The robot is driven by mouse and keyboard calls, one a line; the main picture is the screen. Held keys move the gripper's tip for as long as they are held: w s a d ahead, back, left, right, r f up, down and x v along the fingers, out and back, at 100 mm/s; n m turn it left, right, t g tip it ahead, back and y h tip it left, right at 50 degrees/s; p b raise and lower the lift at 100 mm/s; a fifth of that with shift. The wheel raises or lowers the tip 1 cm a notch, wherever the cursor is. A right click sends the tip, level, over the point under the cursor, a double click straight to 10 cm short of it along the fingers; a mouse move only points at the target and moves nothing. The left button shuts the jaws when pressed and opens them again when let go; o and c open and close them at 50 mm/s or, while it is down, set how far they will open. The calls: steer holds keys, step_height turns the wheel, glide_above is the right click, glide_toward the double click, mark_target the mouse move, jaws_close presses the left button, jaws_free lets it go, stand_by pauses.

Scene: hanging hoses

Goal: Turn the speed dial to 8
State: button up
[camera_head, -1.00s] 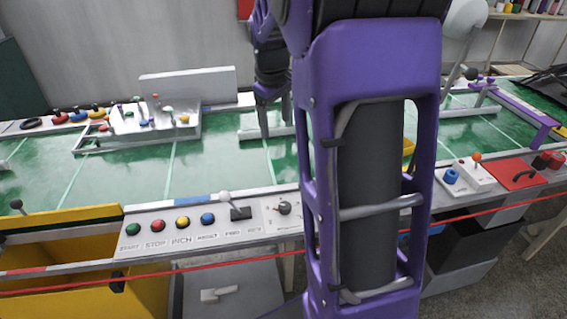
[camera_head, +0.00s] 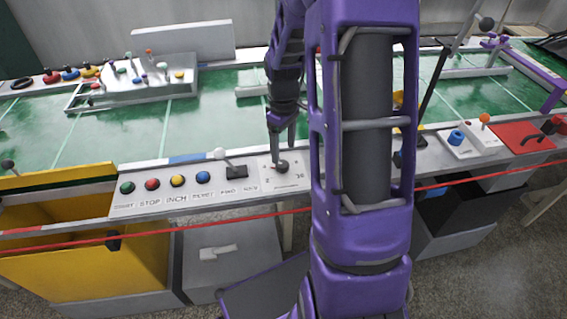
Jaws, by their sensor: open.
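The speed dial (camera_head: 281,167) is a small dark knob on a white plate (camera_head: 287,183) in the front control panel, in the head view. Its markings are too small to read. My gripper (camera_head: 282,150) points down just above the dial, with its dark fingers apart. One finger hangs at the dial's left edge. I cannot tell whether the fingers touch the knob. My purple arm stands just right of the dial and hides the panel there.
Left of the dial are a white-tipped lever (camera_head: 221,154) and several push buttons, including a blue one (camera_head: 203,177). A red cord (camera_head: 130,236) runs along the table front. A blue knob (camera_head: 456,137) and a red plate (camera_head: 520,134) lie to the right.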

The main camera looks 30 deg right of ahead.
mark_target(283, 164)
step_height(283, 164, down, 6)
steer(key=shift+r+b, duration=0.25)
steer(key=shift+b, duration=0.1)
jaws_close()
